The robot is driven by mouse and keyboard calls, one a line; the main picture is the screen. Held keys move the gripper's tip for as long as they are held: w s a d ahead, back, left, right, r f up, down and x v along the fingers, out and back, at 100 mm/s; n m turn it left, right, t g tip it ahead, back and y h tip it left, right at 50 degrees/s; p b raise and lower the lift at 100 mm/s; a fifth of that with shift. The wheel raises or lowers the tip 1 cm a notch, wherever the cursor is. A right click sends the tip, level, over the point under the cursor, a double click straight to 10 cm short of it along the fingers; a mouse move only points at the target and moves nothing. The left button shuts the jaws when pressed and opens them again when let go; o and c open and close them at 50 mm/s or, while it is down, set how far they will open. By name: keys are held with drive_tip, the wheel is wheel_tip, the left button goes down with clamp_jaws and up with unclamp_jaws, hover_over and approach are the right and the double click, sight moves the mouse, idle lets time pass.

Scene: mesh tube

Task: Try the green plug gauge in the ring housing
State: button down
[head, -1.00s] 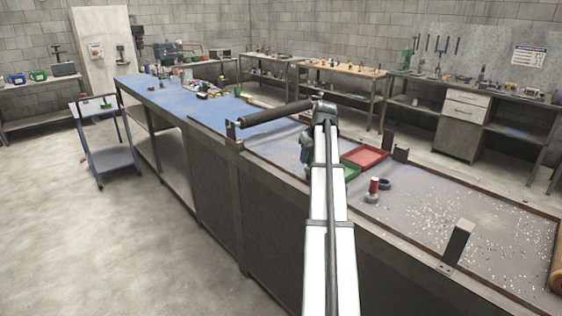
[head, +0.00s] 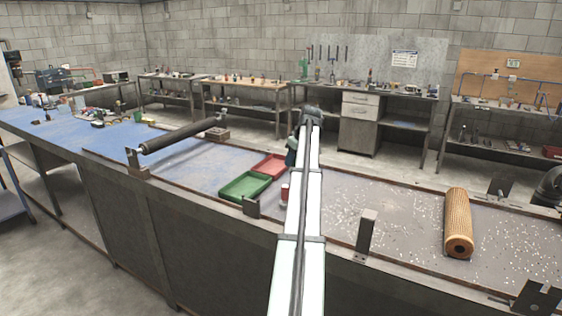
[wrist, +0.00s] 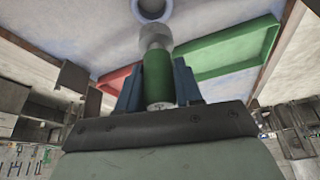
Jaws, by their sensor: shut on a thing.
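The green plug gauge (wrist: 157,78) is between the two blue fingers of my gripper (wrist: 159,84) in the wrist view. Its grey end (wrist: 155,38) points away from my gripper. A blue-grey ring (wrist: 152,9), apparently the ring housing, lies just beyond that end, partly cut off by the frame edge. I cannot tell the gap between them. In the head view, part of my gripper (head: 291,153) shows above the bench, its fingertips and the green gauge hidden. The ring does not show there; my arm covers that area.
A green tray (head: 221,189) and a red tray (head: 258,163) sit left of my arm. A red plug gauge (head: 285,192) stands close by the arm. A mesh tube (head: 458,222) lies at right, with scattered bits around it. Upright brackets (head: 366,232) stand along the near edge.

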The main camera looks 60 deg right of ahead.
drive_tip(key=shift+f, duration=2.7)
drive_tip(key=shift+s+f, duration=0.1)
drive_tip(key=shift+f, duration=1.35)
idle(2.6)
drive_tip(key=shift+r, duration=0.15)
drive_tip(key=shift+r, duration=3.4)
